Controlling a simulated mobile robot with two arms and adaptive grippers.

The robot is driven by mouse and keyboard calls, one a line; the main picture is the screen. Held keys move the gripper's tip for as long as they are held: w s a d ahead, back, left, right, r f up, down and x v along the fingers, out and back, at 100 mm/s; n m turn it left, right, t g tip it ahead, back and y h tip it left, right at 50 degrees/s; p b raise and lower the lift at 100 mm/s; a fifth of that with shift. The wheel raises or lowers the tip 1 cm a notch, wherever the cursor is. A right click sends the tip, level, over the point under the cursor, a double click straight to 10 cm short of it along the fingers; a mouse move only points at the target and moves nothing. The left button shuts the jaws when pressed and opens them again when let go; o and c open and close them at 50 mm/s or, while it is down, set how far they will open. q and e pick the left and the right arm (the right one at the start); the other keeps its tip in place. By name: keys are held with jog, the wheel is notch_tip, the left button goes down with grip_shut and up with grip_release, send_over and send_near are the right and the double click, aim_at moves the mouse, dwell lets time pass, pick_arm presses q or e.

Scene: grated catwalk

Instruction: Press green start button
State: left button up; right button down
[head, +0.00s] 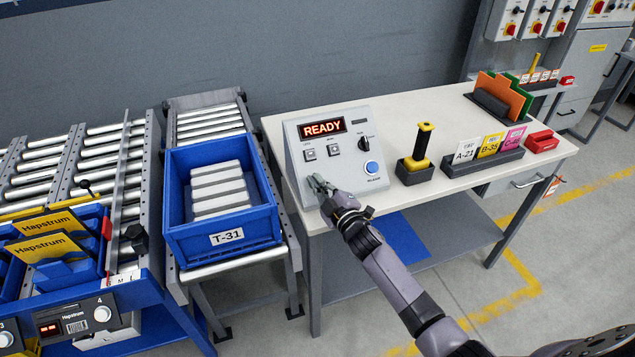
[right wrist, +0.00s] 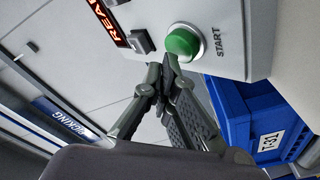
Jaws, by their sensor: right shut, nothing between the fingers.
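The green start button (right wrist: 183,42) is a round domed button in a light ring, with START printed beside it in the right wrist view. It sits on the sloped face of the light grey control box (head: 296,160); in the head view my gripper hides it. My right gripper (head: 320,184) is shut and empty, at the lower left of the box face. In the right wrist view its fingertips (right wrist: 168,66) are close beside the button's edge; I cannot tell whether they touch. My left gripper is not in view.
A blue crate T-31 (head: 226,238) stands left of the table (head: 430,112).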

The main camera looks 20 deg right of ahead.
jog(key=shift+w+f+b, duration=0.65)
jog(key=shift+f+b, duration=0.05)
jog(key=shift+b, duration=0.2)
dwell(1.0)
jog(key=shift+r, duration=0.1)
jog(key=shift+s+r+p, duration=0.8)
jog(key=shift+s+p, duration=0.05)
jog(key=shift+p, duration=0.4)
jog(key=s+r+p, duration=0.3)
jog(key=p, duration=0.1)
jog(key=shift+s+r+p, duration=0.25)
jog(key=shift+p, duration=0.1)
